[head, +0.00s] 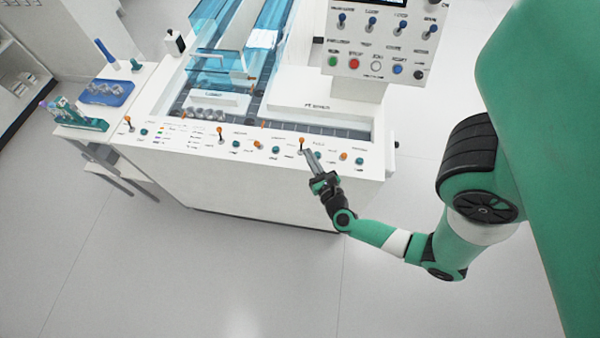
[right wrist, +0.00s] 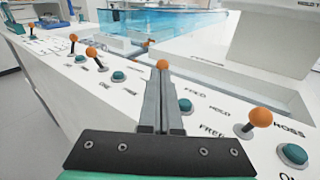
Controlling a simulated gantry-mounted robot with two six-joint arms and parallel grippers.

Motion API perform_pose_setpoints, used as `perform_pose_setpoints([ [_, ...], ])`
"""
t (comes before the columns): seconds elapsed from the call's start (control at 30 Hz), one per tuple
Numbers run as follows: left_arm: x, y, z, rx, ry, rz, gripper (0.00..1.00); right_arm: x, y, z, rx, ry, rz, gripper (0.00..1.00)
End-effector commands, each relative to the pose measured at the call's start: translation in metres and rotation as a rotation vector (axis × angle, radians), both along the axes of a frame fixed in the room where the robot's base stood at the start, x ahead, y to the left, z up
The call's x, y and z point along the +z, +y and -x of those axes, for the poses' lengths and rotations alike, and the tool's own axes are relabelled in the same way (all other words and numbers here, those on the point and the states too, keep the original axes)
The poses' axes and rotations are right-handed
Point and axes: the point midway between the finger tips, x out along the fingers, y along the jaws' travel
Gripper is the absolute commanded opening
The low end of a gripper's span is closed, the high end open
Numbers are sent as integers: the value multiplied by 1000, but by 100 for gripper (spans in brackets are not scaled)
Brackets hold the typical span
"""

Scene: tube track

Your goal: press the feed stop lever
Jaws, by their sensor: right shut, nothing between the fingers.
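An orange-knobbed lever (head: 301,140) stands on the white sloped control strip of the machine, just beyond the tips of my right gripper (head: 306,152). In the right wrist view its orange ball (right wrist: 162,64) shows right at the fingertips (right wrist: 163,76); the fingers hide its stem, and I cannot tell whether they touch. My right gripper is shut and empty. Printed words near it seem to read FEED and HOLD; I cannot tell for sure which lever is the feed stop. Another orange lever (right wrist: 260,117) stands to the right of the fingers. My left gripper is not in view.
Green buttons (right wrist: 185,105) and more orange levers (right wrist: 91,52) line the same strip. Behind it lie a dark track and blue clear covers (head: 262,40). A white switch panel (head: 376,68) stands at the back right. The floor in front is clear.

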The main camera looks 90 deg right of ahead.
Motion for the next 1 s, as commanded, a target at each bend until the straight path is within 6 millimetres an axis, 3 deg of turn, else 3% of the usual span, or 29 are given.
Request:
perform_pose_setpoints([
  [0.3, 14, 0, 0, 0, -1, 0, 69, 11, 38, 21, 5, -1, -1, 0],
  [1.0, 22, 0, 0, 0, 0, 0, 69, 20, 85, 46, 2, -4, -5, 0],
])
